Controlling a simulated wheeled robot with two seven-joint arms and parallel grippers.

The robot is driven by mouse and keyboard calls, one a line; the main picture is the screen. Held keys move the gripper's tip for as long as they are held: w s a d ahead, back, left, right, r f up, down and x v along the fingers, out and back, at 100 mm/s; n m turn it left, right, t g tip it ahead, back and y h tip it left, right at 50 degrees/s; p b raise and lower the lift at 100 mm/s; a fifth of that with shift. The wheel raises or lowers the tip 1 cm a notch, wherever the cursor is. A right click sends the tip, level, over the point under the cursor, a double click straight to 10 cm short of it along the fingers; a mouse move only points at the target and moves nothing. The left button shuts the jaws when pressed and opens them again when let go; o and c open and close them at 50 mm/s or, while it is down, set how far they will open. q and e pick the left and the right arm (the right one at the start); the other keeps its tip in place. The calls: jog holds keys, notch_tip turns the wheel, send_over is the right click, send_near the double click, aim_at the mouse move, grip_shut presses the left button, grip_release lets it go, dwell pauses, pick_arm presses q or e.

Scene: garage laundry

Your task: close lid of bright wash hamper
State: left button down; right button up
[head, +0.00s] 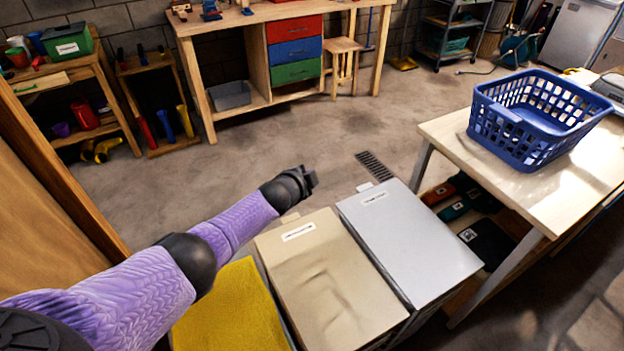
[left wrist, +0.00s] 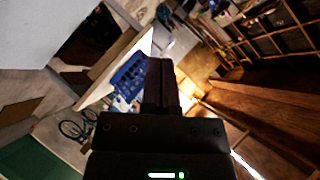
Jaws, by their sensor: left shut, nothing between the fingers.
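Three hampers stand side by side at the bottom of the head view: a yellow-topped one (head: 232,312), one with a beige lid (head: 325,275) and one with a light grey lid (head: 410,240). The beige and grey lids lie flat and look closed. Their labels are too small to read, so I cannot tell which is the bright wash hamper. My purple left arm reaches over the yellow top, and its gripper (head: 307,180) is beyond the far edge of the beige lid, apart from it. In the left wrist view its fingers (left wrist: 162,65) are together and empty. My right gripper is not in view.
A table (head: 452,128) with a blue basket (head: 540,115) stands to the right; the basket also shows in the left wrist view (left wrist: 127,76). A workbench (head: 245,22) and shelves are at the back. Floor beyond the hampers is clear, with a drain grate (head: 374,166).

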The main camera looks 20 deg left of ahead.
pick_arm(q)
jog(key=shift+w+a+f+b, duration=0.3)
jog(key=shift+w+a+f, duration=0.05)
jog(key=shift+a+f, duration=0.1)
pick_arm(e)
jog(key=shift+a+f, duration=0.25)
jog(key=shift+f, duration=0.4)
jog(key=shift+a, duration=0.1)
